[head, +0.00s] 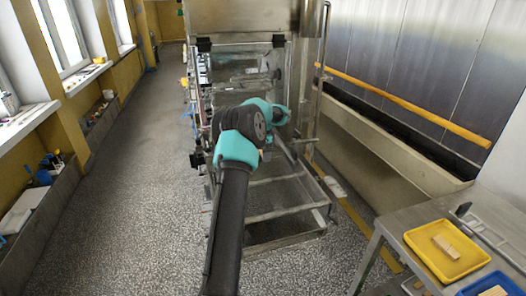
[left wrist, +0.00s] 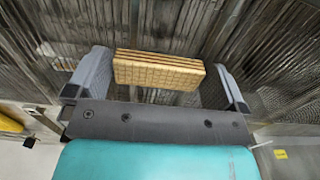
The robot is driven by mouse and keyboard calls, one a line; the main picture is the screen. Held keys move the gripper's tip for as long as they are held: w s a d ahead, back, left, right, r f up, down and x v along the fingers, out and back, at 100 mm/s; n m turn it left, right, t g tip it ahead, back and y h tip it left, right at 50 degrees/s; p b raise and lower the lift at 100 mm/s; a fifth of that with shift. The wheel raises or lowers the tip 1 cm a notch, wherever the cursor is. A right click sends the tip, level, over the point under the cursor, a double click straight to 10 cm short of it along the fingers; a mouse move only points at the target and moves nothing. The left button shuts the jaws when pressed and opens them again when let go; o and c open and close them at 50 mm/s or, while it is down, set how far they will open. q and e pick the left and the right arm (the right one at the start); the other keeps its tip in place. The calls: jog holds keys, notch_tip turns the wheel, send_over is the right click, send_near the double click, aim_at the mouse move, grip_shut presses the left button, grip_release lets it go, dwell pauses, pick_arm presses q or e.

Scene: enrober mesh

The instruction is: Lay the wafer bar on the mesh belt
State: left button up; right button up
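The wafer bar (left wrist: 160,74) is pale tan with thin layers along one edge. My right gripper is not in view.
A steel table (head: 390,232) at the lower right carries a yellow tray (head: 478,264) with wafer pieces. The machine's open metal frame (head: 285,214) stands below my left wrist. A yellow rail (head: 400,103) runs along the right wall. The floor on the left is clear.

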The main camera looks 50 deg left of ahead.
pick_arm(q)
notch_tip(320, 180, up, 12)
jog(key=shift+r, duration=0.2)
dwell(0.6)
dwell(0.6)
